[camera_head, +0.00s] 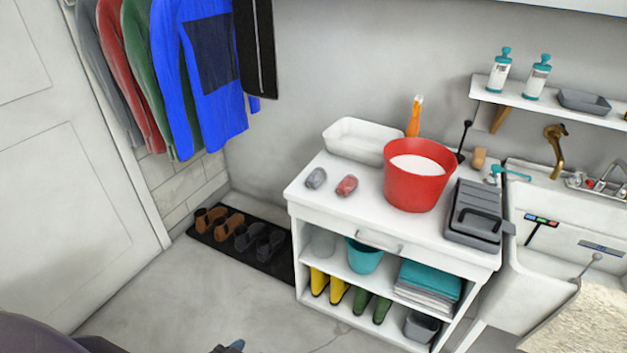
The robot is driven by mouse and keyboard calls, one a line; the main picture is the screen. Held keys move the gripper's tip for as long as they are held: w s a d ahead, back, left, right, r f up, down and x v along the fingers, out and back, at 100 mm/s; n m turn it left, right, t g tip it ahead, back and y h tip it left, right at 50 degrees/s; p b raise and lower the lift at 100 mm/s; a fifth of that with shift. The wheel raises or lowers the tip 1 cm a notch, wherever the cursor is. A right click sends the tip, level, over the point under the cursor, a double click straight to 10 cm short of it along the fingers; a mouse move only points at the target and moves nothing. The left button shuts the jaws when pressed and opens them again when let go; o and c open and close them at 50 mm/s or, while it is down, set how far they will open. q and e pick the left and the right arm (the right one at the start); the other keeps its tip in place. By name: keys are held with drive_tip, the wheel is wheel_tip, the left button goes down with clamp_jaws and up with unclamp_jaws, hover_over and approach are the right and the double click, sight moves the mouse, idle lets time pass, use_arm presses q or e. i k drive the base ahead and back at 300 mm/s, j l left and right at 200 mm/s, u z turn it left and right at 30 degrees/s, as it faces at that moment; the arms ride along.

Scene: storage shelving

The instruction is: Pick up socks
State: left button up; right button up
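Two small rolled bundles that look like socks lie on the white cabinet's top, near its left front corner. One is a grey bundle (316,178). The other is a red bundle (346,186), just right of the grey one, with a small gap between them. Both are uncovered in the head view. Dark parts of my own body show along the bottom left edge, well below and left of the bundles. No gripper fingers can be made out in this view.
The white cabinet (300,196) also bears a white basin (345,143), a red bucket (418,190) and a dark grey case (474,212). Shoes stand on a black mat (278,266) to the left. A sink (560,215) is at right.

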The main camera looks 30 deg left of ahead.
sight(319, 174)
drive_tip(key=i+j, duration=0.1)
drive_tip(key=j, duration=0.4)
drive_tip(key=i+j, duration=0.15)
drive_tip(key=j, duration=0.4)
drive_tip(key=i+j, duration=0.1)
drive_tip(key=j, duration=0.4)
drive_tip(key=i+j, duration=0.1)
drive_tip(key=j, duration=0.45)
drive_tip(key=i+j+z, duration=0.1)
drive_tip(key=j, duration=0.4)
drive_tip(key=i+j, duration=0.15)
drive_tip(key=j, duration=0.4)
drive_tip(key=i+j, duration=0.1)
drive_tip(key=j, duration=0.4)
drive_tip(key=i+j, duration=0.1)
drive_tip(key=j, duration=0.45)
